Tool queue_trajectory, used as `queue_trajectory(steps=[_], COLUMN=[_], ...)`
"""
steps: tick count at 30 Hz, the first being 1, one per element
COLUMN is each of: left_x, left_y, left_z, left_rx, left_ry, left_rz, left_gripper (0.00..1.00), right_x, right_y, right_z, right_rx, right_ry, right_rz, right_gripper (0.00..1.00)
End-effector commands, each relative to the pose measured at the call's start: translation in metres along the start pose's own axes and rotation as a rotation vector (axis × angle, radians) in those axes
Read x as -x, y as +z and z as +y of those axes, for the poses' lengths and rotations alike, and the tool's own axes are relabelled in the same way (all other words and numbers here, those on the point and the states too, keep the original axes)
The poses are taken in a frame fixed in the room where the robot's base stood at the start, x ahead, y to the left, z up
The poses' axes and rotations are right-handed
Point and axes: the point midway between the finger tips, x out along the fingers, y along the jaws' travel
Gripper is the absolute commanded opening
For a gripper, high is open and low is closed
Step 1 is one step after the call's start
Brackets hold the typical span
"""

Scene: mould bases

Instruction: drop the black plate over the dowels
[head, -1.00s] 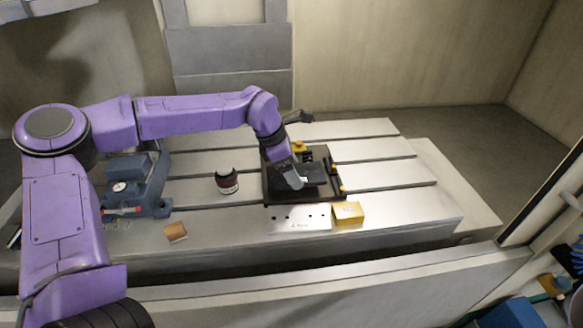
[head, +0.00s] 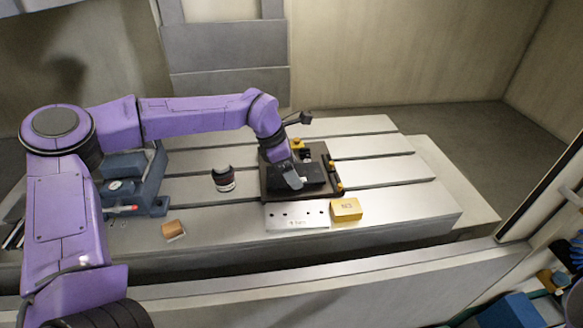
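A black plate (head: 314,174) shows as a dark block over a dark brown base (head: 276,193) on the slotted table. Small yellow parts stand around it, one at the back (head: 297,143) and others along the right side (head: 340,187); I cannot tell which are dowels. My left gripper (head: 291,180) points down at the left part of the black plate and hides some of it. It looks in contact with the plate, but its finger gap is hidden. Whether the plate rests flat on the base is too small to tell. My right gripper is not in view.
A silver plate with holes (head: 298,216) lies in front of the base, beside a yellow box (head: 346,209). The table's right end is clear.

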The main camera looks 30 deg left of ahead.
Motion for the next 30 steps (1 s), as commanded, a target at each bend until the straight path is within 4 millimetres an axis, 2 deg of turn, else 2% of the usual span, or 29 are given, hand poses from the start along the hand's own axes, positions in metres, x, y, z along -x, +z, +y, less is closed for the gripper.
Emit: queue_trajectory(steps=[8,23,24,30], left_x=[-0.009,-0.011,-0.011,-0.013], left_y=[-0.003,-0.004,-0.004,-0.005], left_z=[0.000,0.001,0.001,0.000], left_rx=[0.000,0.000,0.000,0.001], left_ry=[0.000,0.001,0.001,-0.001], left_rz=[-0.001,-0.001,-0.001,0.001], left_gripper=[0.35,0.35,0.98,1.00], right_x=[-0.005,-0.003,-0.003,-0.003], right_y=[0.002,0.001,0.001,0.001], right_z=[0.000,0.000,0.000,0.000], right_rx=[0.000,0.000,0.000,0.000], right_ry=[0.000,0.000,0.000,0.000], right_rz=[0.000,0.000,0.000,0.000], right_gripper=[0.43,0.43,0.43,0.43])
